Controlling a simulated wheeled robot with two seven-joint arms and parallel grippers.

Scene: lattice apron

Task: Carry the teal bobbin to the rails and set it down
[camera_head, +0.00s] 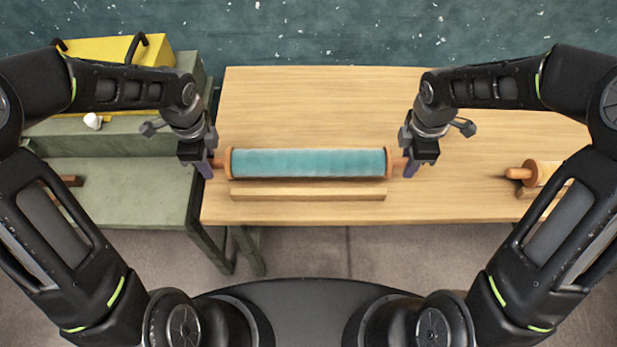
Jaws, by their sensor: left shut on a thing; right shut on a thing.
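The teal bobbin (308,163) lies level, left to right, over the wooden table, with an orange-brown flange and handle at each end. My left gripper (208,165) is shut on its left handle. My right gripper (410,166) is shut on its right handle. A pale wooden rail (308,195) runs along the table just in front of the bobbin. I cannot tell whether the bobbin touches the table or a support under it. A small brown bar (71,181) shows on the green bench at left, partly hidden by my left arm.
The wooden table (310,100) is clear behind the bobbin. A cream bobbin (546,172) with an orange handle sits at the right, partly hidden by my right arm. The stepped green bench (140,185) adjoins at left, bearing a yellow box (100,50) and a small white object (93,121).

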